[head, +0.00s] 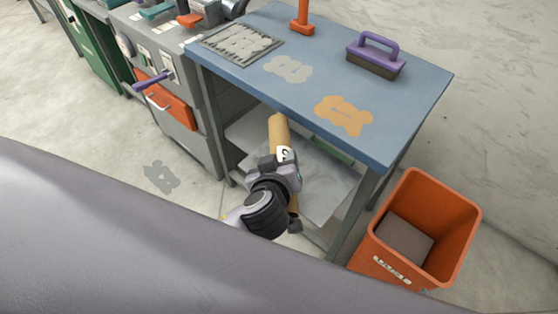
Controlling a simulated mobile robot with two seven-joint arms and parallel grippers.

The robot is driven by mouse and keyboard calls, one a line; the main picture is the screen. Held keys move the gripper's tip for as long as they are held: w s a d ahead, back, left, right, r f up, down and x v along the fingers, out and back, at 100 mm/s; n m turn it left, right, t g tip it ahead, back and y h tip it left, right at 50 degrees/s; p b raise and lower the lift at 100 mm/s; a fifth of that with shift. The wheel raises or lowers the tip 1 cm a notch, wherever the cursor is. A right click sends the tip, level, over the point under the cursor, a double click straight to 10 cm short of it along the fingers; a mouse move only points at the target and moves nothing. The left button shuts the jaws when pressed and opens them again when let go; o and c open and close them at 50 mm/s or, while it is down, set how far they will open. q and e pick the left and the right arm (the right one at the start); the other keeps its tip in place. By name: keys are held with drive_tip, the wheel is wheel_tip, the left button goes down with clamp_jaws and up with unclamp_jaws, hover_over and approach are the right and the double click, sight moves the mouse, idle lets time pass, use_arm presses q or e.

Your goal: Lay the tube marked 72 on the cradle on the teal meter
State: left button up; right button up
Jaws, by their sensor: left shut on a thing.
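My left gripper (283,168) is shut on a tan cardboard tube (279,130). The tube sticks up past the fingers, in front of the open side of the blue-topped table. A white label with a dark mark shows on the tube beside the fingers, partly covered, and I cannot read its full number. A teal part (157,10) shows at the top edge on the grey machine; I cannot tell whether it belongs to the teal meter. No cradle can be made out. My right gripper is not in view.
The blue table (310,85) holds a grey grate (241,44), a purple-handled brush (375,56) and an orange stand (302,18). An orange bin (448,210) stands at right. A grey machine with an orange drawer (166,100) stands left.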

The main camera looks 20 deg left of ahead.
use_arm(q)
drive_tip(key=shift+f, duration=0.1)
drive_tip(key=o, duration=1.2)
drive_tip(key=shift+c, duration=0.2)
